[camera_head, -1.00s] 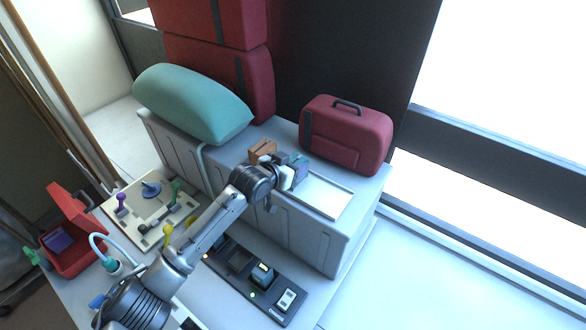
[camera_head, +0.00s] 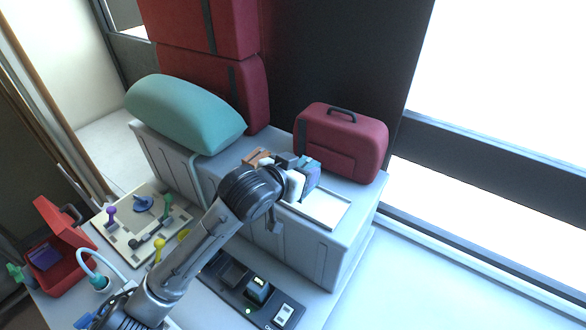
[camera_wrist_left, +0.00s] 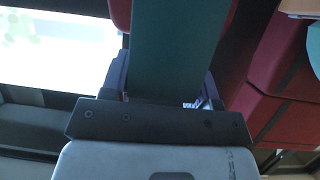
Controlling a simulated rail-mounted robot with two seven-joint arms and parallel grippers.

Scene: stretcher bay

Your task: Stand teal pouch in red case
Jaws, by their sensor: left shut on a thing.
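My left gripper (camera_head: 298,177) is shut on the teal pouch (camera_head: 311,170), above the white tray at the right end of the grey cabinet. In the left wrist view the pouch (camera_wrist_left: 176,50) is a broad teal slab between the fingers of the gripper (camera_wrist_left: 165,95). Fingers and wrist hide part of it in the head view. The red case (camera_head: 84,267) stands open at the far left, its lid tilted up. A purple pouch (camera_head: 45,256) is inside it. My right gripper is not in view.
The white tray (camera_head: 325,208) lies under the gripper, with a brown item (camera_head: 258,157) to its left. A closed red bag (camera_head: 340,143) stands behind. A teal pillow (camera_head: 185,113), a board with coloured knobs (camera_head: 135,225) and a dark panel (camera_head: 240,285) are nearby.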

